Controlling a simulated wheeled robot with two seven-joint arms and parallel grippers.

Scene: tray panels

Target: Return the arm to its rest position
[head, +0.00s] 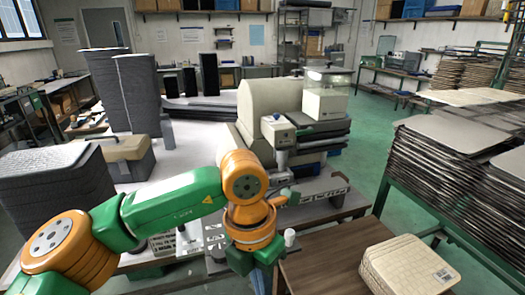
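My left arm (170,207), green with orange joints, comes in from the left and reaches to the lower middle of the head view. It bends down at an orange wrist joint (250,222) beside the left edge of a brown wooden table. The green end of the arm runs off the bottom of the picture, so its gripper and fingertips are hidden. I cannot see whether it holds anything. My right arm and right gripper are not in view. A stack of cream tray panels (400,265) with a label lies on the brown table.
The brown table (325,262) is bare left of the cream stack. Tall stacks of thin panels (440,160) stand on a green frame at the right. A beige machine (265,110) and dark grey stacks (140,90) stand on the workbench behind my arm. Green floor (372,140) is clear beyond.

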